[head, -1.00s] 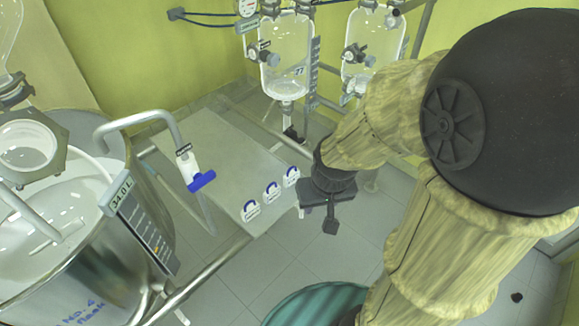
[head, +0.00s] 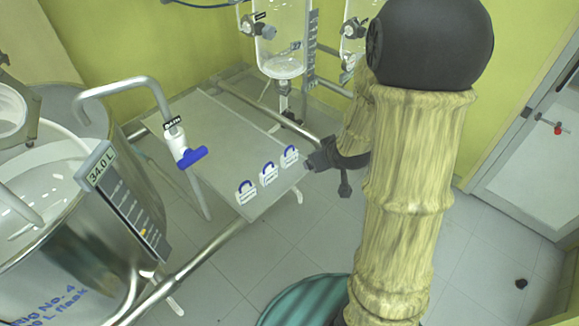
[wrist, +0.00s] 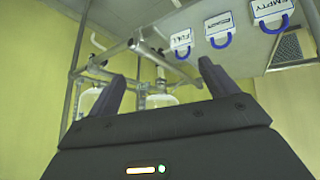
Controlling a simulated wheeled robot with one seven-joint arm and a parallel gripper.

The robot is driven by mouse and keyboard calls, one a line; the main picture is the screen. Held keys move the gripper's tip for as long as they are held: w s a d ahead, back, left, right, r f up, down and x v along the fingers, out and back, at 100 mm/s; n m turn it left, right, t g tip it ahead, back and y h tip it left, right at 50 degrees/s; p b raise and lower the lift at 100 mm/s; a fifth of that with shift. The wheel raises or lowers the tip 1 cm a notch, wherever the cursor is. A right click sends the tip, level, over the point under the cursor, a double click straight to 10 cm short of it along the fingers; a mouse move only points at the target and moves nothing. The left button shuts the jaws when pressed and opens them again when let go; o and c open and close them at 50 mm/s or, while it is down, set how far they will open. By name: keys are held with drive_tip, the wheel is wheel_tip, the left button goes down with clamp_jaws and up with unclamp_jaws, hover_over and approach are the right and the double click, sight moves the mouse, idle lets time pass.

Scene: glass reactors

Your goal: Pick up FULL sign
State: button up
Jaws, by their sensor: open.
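The FULL sign (wrist: 181,40) is a small white tag with a blue loop handle, upside down in the wrist view. In the head view it appears to be the farthest of the three signs (head: 290,157), at the right end of the row on the grey table (head: 205,150). My gripper (wrist: 160,78) is open, with nothing between its two fingers. In the head view my gripper (head: 309,166) is just right of the table edge, close to the FULL sign but apparently apart from it. The fingertips are small there.
A middle sign (wrist: 217,27) and the EMPTY sign (wrist: 272,10) stand beside the FULL sign. Glass vessels (head: 280,40) on metal frames are behind the table. A bent pipe with a blue-handled valve (head: 192,157) rises at left, near a large steel vessel (head: 75,250). Floor at right is mostly clear.

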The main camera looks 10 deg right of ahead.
drive_tip(key=w+d+f+n+t+y+b, duration=0.2)
drive_tip(key=w+f+t+y+b, duration=0.3)
drive_tip(key=f, duration=0.5)
drive_tip(key=n+t+y+b, duration=0.2)
drive_tip(key=t+y+b, duration=0.15)
drive_tip(key=b, duration=0.35)
approach(292, 155)
drive_tip(key=s+d, duration=0.3)
drive_tip(key=shift+w+a+r+g+y, duration=0.1)
drive_tip(key=shift+w+r+g+y, duration=0.05)
drive_tip(key=shift+g+y, duration=0.3)
drive_tip(key=x, duration=1.2)
drive_tip(key=shift+w+a, duration=0.1)
